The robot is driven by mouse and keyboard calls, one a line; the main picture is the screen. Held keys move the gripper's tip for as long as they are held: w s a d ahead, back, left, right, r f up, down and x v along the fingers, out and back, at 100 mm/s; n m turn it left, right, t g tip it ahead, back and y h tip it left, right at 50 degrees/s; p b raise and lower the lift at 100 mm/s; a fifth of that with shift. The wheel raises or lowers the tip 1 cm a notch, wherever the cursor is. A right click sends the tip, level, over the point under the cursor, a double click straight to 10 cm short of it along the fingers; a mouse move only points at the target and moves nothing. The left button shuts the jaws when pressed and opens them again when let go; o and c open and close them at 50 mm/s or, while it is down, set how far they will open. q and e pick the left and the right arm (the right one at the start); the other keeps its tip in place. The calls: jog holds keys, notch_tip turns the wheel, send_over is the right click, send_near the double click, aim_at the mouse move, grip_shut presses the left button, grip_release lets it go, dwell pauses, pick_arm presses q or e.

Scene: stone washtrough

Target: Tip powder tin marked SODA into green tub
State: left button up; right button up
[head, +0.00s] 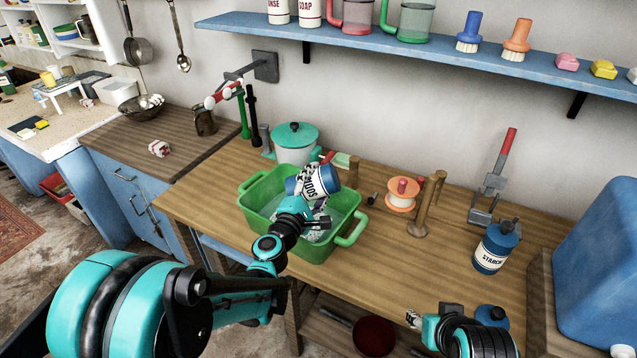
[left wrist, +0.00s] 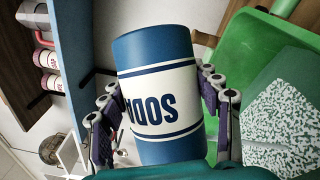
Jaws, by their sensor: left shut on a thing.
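The blue and white tin marked SODA (head: 322,180) is held above the green tub (head: 348,240), lying tilted well over onto its side. In the left wrist view the tin (left wrist: 157,75) fills the middle, with a finger on each side. My left gripper (head: 308,190) is shut on it. A pale speckled patch shows inside the tub, also in the left wrist view (left wrist: 295,125); whether it is powder I cannot tell. My right gripper (head: 418,320) is low at the front right, away from the tub; its fingers are too small to judge.
Behind the tub stands a white pot with green lid (head: 295,145). Right of it are a wooden stand with an orange spool (head: 402,190) and a STARCH tin (head: 495,248). A blue shelf (head: 420,50) hangs above. The wooden counter (head: 400,262) front is clear.

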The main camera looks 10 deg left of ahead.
dwell(0.5)
pick_arm(q)
jog(key=shift+r+p, duration=0.2)
jog(key=shift+p, duration=0.9)
jog(key=shift+d+f, duration=0.1)
jog(key=shift+f, duration=0.15)
jog(key=shift+d+f+m+g+y+p, duration=0.15)
jog(key=shift+d+f+m+p, duration=0.15)
jog(key=shift+m, duration=0.2)
jog(key=shift+d+f+m+g+y+p, duration=0.1)
jog(key=shift+d+m+g+y+p, duration=0.1)
jog(key=shift+m+p, duration=0.25)
jog(key=shift+w+d+f+m+g+y+b, duration=0.1)
jog(key=shift+d+f+m+g+y+b, duration=0.2)
jog(key=shift+f+m, duration=0.5)
jog(key=shift+d+m, duration=0.15)
jog(key=shift+m, duration=0.1)
jog(key=shift+d+f+m+g+p, duration=0.25)
jog(key=shift+f+m+g+p, duration=0.15)
jog(key=shift+m, duration=0.2)
jog(key=shift+d+r+m+g+y+p, duration=0.2)
jog(key=shift+m+y+p, duration=0.25)
jog(key=shift+m+p, duration=0.3)
